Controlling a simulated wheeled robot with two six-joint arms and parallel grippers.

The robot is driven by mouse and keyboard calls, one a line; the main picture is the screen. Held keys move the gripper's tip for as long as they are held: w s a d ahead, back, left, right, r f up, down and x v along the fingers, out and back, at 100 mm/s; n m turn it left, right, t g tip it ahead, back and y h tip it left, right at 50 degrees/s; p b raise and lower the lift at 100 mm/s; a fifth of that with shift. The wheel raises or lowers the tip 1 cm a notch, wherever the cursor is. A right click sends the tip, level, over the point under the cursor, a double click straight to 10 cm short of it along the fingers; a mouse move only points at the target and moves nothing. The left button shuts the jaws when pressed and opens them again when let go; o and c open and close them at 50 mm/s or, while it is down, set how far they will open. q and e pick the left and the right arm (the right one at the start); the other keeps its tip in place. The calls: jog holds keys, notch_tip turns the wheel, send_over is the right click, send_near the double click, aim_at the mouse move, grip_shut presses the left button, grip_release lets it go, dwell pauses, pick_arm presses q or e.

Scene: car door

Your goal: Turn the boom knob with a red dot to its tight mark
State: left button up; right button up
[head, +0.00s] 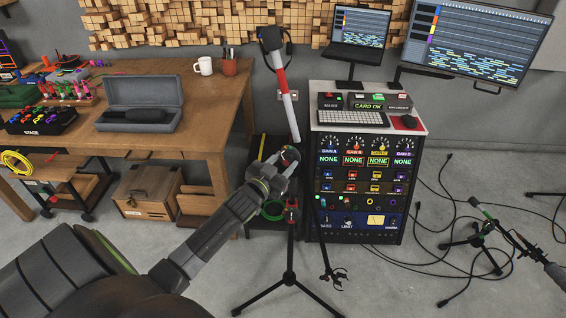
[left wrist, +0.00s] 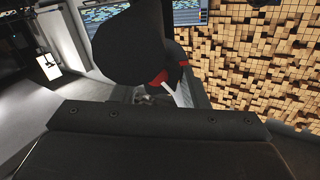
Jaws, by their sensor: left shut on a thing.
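The boom stand stands in the middle of the head view, with its tilted boom (head: 288,100) carrying a red band and its dark tripod (head: 290,278) on the floor. My left gripper (head: 288,158) reaches in from the lower left and is shut at the boom's lower end, where the boom knob is. The jaws cover most of the knob, and I cannot make out its red dot or tight mark. In the left wrist view a large dark rounded shape (left wrist: 135,45) fills the upper middle, with red parts beside it. My right gripper is not in view.
A rack (head: 360,190) with knobs and a "CARD OK" display stands close to the right of the stand. A wooden bench (head: 170,70) with an open grey case (head: 140,103) is at the left.

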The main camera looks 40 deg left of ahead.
pick_arm(q)
jog(key=m+p, duration=0.1)
jog(key=m, duration=0.2)
jog(key=shift+m, duration=1.8)
jog(key=o, duration=1)
jog(key=shift+c, duration=0.2)
